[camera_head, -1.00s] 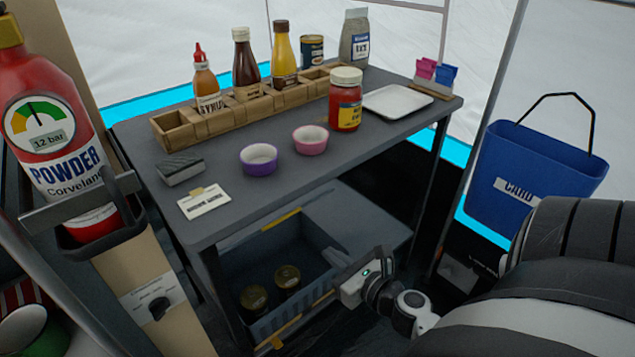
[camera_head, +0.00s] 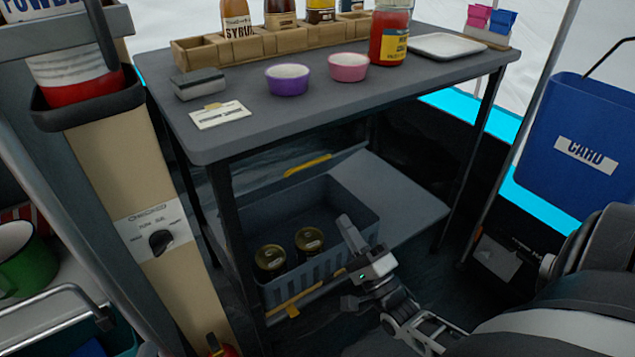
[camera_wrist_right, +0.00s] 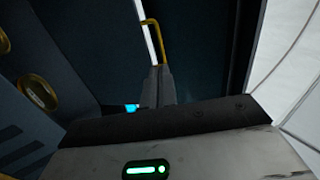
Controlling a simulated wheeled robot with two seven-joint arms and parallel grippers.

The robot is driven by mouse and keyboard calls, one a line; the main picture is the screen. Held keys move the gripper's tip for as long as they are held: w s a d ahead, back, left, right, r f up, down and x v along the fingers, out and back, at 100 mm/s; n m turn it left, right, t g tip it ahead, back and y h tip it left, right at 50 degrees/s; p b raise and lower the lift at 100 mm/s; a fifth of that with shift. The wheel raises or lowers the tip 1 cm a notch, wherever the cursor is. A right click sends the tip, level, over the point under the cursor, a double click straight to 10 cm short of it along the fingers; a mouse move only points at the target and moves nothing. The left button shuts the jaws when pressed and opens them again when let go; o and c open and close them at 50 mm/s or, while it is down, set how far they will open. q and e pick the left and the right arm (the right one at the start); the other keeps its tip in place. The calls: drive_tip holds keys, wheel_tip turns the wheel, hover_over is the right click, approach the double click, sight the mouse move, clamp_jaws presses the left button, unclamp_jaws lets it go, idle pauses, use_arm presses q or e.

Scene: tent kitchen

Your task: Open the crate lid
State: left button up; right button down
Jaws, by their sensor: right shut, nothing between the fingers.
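The blue-grey crate (camera_head: 325,270) sits low under the dark table. Its top is open, and two dark cans (camera_head: 270,259) (camera_head: 310,241) show inside; they also show at the left of the right wrist view (camera_wrist_right: 38,94). Yellow handles show behind the crate (camera_head: 307,165) and low at its front (camera_head: 293,304). I cannot tell for sure which panel is the lid. My right gripper (camera_head: 349,232) is shut and empty, at the crate's right side, its fingers pointing up and left. Whether it touches the crate is unclear. My left gripper is not in view.
The table (camera_head: 330,110) stands above the crate, carrying a purple bowl (camera_head: 287,80), a pink bowl (camera_head: 348,67) and a red jar (camera_head: 389,35). A dark table leg (camera_head: 235,245) stands left of the crate. A blue bin (camera_head: 575,140) hangs at the right.

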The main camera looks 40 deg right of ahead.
use_arm(q)
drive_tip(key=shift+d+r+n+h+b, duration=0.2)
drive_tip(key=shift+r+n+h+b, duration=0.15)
drive_tip(key=shift+b, duration=0.5)
use_arm(e)
drive_tip(key=x, duration=1.2)
